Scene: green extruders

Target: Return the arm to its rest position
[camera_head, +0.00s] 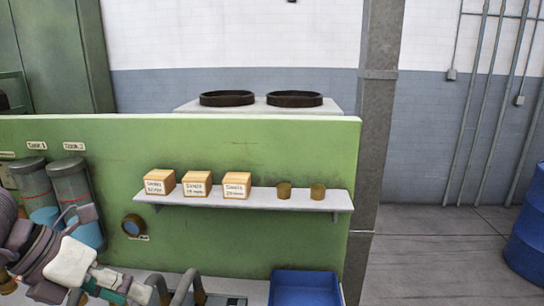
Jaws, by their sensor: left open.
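My left arm comes in at the lower left, in front of the green machine (250,145). My left gripper (180,292) is low in the picture, over the grey ledge at the machine's foot. Its curved grey fingers stand apart with nothing seen between them, and the bottom edge of the picture cuts it off. My right gripper is not in view.
A shelf (265,198) on the panel holds three labelled boxes (197,184) and two small brown cups (284,190). Two grey cylinders (70,180) stand at the left. A blue bin (305,285) lies low, right of the gripper. A post (376,130) and open floor (440,250) are farther right.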

